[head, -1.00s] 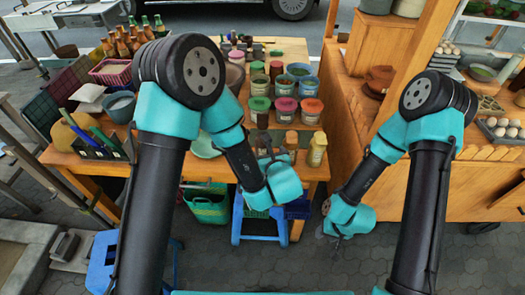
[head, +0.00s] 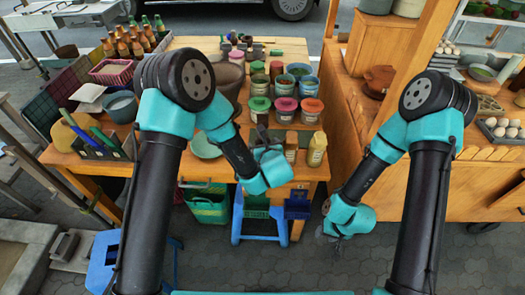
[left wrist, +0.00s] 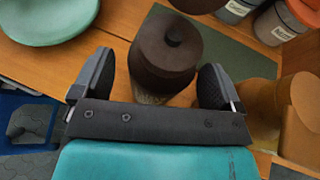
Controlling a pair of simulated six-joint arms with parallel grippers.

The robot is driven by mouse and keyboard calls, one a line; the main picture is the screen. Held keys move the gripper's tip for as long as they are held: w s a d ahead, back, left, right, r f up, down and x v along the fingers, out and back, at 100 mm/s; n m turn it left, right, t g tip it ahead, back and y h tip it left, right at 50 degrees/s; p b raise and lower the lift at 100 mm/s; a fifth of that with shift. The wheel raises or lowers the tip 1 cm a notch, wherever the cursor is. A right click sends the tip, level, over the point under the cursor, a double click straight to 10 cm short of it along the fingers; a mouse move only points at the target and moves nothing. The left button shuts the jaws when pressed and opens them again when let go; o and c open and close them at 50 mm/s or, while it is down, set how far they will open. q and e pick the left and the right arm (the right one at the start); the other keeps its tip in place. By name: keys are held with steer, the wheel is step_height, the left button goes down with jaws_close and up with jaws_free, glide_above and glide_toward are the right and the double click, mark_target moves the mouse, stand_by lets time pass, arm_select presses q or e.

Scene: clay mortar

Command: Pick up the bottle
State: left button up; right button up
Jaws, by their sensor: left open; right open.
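A dark brown bottle (left wrist: 165,45) with a round knob on its cap stands between the open fingers of my left gripper (left wrist: 155,82) in the left wrist view. The fingers are on either side of it, apart from it as far as I can see. In the head view my left gripper (head: 264,137) is at the table's front edge and largely hides this bottle. A tan bottle (left wrist: 250,110) stands just right of the right finger. A yellowish bottle (head: 316,152) stands further right. My right gripper (head: 328,232) is open and empty, low beside the wooden counter.
Lidded jars (head: 285,104) stand close behind the bottles. A green plate (head: 204,146) lies left of my left gripper, and shows in the left wrist view (left wrist: 45,18). Brown bottles (head: 128,40) stand in a crate at the back left. A wooden counter (head: 440,190) is at the right.

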arm_select(q)
steer(key=shift+x, duration=0.9)
steer(key=shift+r, duration=0.1)
steer(key=c, duration=1.1)
steer(key=shift+o, duration=0.2)
steer(key=shift+r, duration=0.15)
